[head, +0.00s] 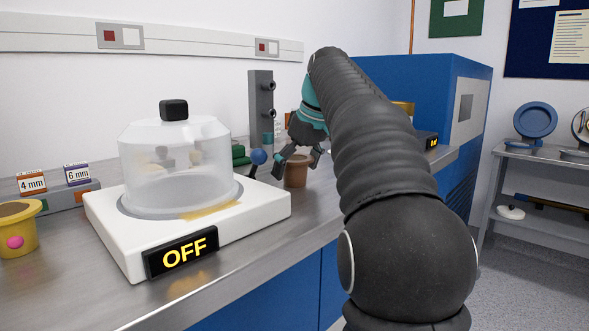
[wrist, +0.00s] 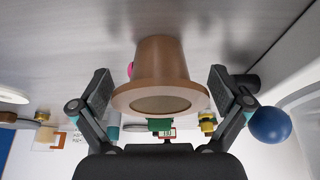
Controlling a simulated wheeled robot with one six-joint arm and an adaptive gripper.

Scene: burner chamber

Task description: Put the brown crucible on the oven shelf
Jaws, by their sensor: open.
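The brown crucible (head: 297,174) stands on the steel bench behind the white burner unit, partly hidden by my gripper and arm. My gripper (head: 298,162) is open and reaches down to it. In the wrist view the crucible (wrist: 162,70) lies between the two spread fingers of my gripper (wrist: 160,88), with its wide rim facing the camera. A gap shows on each side, so the fingers look apart from it. A pink spot shows at its left side. I cannot make out an oven shelf in either view.
A clear dome (head: 176,165) sits on the white unit with an "OFF" display (head: 181,252). A blue ball (head: 258,157) is left of my gripper; it also shows in the wrist view (wrist: 270,125). A grey post (head: 261,105) and a large blue cabinet (head: 430,85) stand behind.

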